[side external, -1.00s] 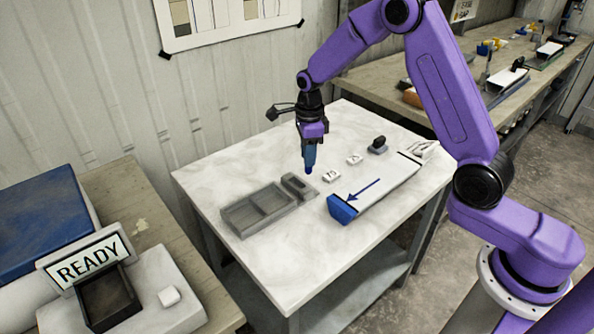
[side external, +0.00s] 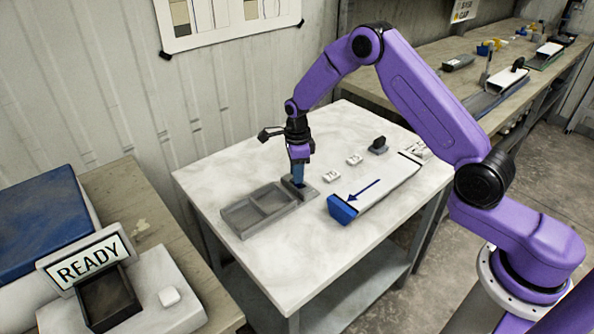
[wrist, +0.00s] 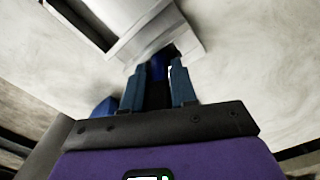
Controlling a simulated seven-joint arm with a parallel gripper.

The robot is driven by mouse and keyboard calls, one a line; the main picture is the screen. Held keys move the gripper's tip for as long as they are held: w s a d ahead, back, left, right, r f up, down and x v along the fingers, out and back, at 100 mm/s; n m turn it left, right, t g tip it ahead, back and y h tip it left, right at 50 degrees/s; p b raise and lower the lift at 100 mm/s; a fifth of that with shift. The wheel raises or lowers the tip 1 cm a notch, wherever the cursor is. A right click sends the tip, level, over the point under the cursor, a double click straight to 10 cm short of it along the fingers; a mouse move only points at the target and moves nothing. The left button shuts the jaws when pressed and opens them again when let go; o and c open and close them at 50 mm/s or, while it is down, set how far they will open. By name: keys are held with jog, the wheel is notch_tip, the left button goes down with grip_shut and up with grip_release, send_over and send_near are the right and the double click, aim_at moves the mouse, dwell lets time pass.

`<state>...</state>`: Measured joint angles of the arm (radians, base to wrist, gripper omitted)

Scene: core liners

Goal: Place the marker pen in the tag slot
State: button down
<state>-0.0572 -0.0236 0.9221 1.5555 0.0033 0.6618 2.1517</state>
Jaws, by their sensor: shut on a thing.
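My gripper (side external: 298,163) points down over the grey tray's right end, shut on the blue marker pen (wrist: 158,68), which is upright. In the side view the pen's lower end (side external: 299,183) meets the slot in a small grey block (side external: 309,193) beside the tray. I cannot tell how deep it sits. In the wrist view the pen shows between my two blue fingers (wrist: 157,83), with the block (wrist: 150,32) just beyond. The fingers hide much of the pen and slot.
The two-compartment grey tray (side external: 238,232) lies left of the block. Two small white tags (side external: 332,176), a dark-handled stamp-like item (side external: 378,146) and a long white liner with a blue end (side external: 341,211) lie to the right. The table front is clear. A READY sign (side external: 88,262) stands on the left bench.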

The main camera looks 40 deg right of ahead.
jog(key=c, duration=0.9)
grip_release()
jog(key=shift+f, duration=0.1)
